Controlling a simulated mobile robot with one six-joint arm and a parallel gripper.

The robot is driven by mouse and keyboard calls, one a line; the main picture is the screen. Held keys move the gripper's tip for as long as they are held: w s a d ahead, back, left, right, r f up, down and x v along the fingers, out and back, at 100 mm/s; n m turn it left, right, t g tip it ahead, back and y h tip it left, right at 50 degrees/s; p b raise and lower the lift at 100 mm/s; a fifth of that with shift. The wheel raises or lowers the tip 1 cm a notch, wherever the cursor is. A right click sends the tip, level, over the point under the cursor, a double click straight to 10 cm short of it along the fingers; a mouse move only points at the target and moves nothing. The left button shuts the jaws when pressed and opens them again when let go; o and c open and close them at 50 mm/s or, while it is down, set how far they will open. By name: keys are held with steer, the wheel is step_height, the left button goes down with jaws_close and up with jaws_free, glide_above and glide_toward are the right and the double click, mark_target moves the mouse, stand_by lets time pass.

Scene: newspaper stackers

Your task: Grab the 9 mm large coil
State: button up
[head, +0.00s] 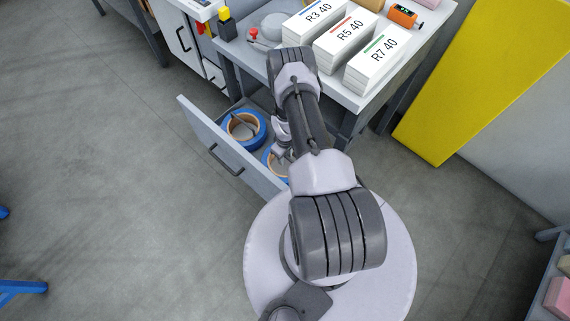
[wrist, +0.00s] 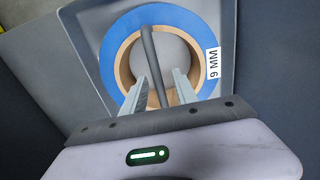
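A large blue coil (wrist: 118,45) with a tan inner ring and a white "9 MM" label fills the upper middle of the wrist view. A dark bar (wrist: 150,60) runs across its open centre. My gripper (wrist: 160,78) is open above the coil, with one finger on each side of the bar and visible gaps to it. In the head view a blue coil (head: 268,167) in the drawer is partly hidden by my arm, and my gripper (head: 283,152) is over it. Its label cannot be read there.
The coils lie in an open grey drawer (head: 215,143) under a workbench. Another blue coil (head: 262,133) lies farther back in it. White stacks (head: 345,43) marked R3 40, R5 40 and R7 40 stand on the bench.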

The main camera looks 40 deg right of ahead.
steer(key=shift+f, duration=0.1)
steer(key=shift+c, duration=0.2)
jaws_close()
stand_by(1.4)
